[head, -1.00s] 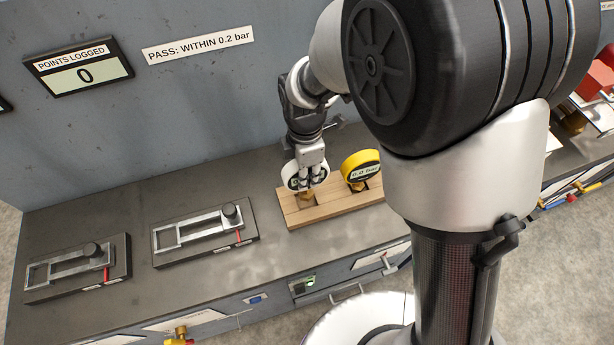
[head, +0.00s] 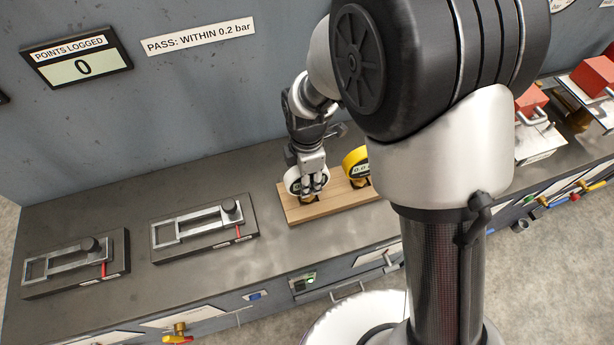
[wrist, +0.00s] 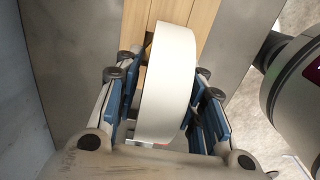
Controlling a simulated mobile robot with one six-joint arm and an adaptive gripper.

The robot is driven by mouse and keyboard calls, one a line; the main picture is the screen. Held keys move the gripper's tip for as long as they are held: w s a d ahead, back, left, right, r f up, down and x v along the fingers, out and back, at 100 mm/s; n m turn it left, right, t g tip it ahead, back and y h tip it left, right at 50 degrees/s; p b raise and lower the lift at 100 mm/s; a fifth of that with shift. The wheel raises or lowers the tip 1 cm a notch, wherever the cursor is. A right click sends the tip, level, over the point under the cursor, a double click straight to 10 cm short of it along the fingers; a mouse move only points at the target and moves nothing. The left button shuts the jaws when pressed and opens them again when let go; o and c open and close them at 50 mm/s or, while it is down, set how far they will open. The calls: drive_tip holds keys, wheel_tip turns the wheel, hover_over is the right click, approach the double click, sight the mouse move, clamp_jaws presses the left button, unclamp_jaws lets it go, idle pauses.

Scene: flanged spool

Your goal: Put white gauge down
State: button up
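The white gauge (wrist: 168,85) is between the blue finger pads of my gripper (wrist: 165,100) in the wrist view, with the pads close against both sides. In the head view, my gripper (head: 312,184) points down over the white gauge (head: 293,181) at the left part of the wooden block (head: 325,207). The gauge's lower end is at the block's top; the fingers partly hide it, so I cannot tell how far it is seated. The wooden block (wrist: 190,14) also shows beneath the gauge in the wrist view.
A yellow gauge (head: 352,160) stands in the block just right of my gripper, partly behind my arm. Two sliding-latch fixtures (head: 205,228) (head: 75,264) lie to the left on the grey bench (head: 270,250). The wall rises behind.

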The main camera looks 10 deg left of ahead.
drive_tip(key=shift+o, duration=0.5)
wheel_tip(320, 180, up, 12)
drive_tip(key=p, duration=0.3)
drive_tip(key=shift+r, duration=0.15)
